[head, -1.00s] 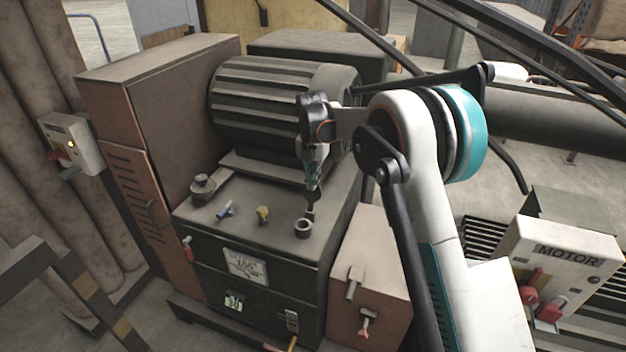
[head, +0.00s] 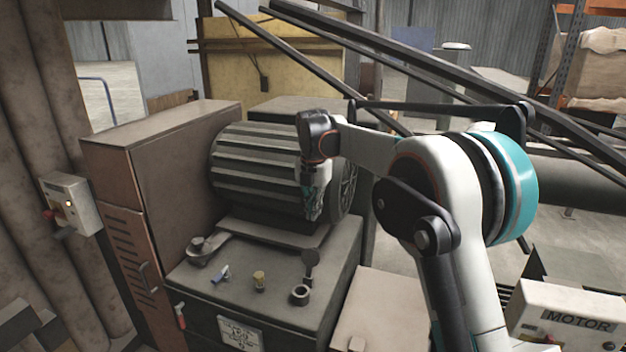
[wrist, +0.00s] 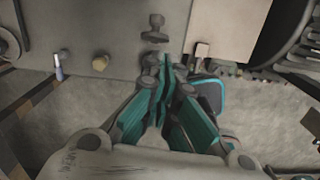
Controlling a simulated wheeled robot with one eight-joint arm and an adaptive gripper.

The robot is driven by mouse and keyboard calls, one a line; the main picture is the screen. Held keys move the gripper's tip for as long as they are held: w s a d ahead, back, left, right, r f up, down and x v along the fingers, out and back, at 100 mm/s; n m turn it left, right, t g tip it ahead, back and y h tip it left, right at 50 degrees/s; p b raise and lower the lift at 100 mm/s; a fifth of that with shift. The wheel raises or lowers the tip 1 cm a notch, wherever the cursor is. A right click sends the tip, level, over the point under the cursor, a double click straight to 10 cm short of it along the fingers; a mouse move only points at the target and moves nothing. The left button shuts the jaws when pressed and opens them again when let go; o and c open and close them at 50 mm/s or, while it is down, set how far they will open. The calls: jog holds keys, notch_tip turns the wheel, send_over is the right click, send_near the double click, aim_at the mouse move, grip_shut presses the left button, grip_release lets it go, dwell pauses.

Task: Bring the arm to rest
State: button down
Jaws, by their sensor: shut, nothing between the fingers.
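My gripper (head: 313,218) is shut and empty, pointing down in front of the ribbed motor (head: 255,165). It hangs above the machine's dark top (head: 235,255), apart from the parts there. In the wrist view its teal fingers (wrist: 164,68) come together with nothing between them. My arm reaches in from the right, with its elbow bent at the right of the head view. Below my gripper, a dark stemmed part (head: 310,264) stands just behind a small ring (head: 299,295); the stemmed part also shows in the wrist view (wrist: 155,30).
A yellow knob (head: 259,281), a blue-tipped piece (head: 220,274) and a grey knob (head: 201,248) sit on the machine top. A brown cabinet (head: 165,165) stands at left. Dark slanted beams (head: 330,75) cross behind my arm. A MOTOR box (head: 570,320) is at lower right.

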jog(key=s+d+r+m+t+b, duration=0.15)
jog(key=s+d+r+m, duration=0.25)
jog(key=s+d+m, duration=0.5)
jog(key=s+d+r+m+t+b, duration=0.15)
jog(key=s+d+r+m, duration=0.35)
jog(key=s, duration=0.5)
jog(key=s+d+f+m+t, duration=0.1)
jog(key=s+d+f+m, duration=0.1)
jog(key=s+f+m, duration=0.2)
jog(key=s+d+f+m+t+b, duration=0.1)
jog(key=s+d+f+m, duration=0.1)
jog(key=s+f+m, duration=0.2)
jog(key=s+d+f+m+t, duration=0.1)
jog(key=s+f+m, duration=0.3)
jog(key=s+m, duration=0.5)
jog(key=s+d, duration=0.1)
jog(key=s, duration=0.4)
jog(key=shift+d+t+b, duration=0.25)
jog(key=shift+t+b, duration=0.05)
jog(key=shift+b, duration=0.1)
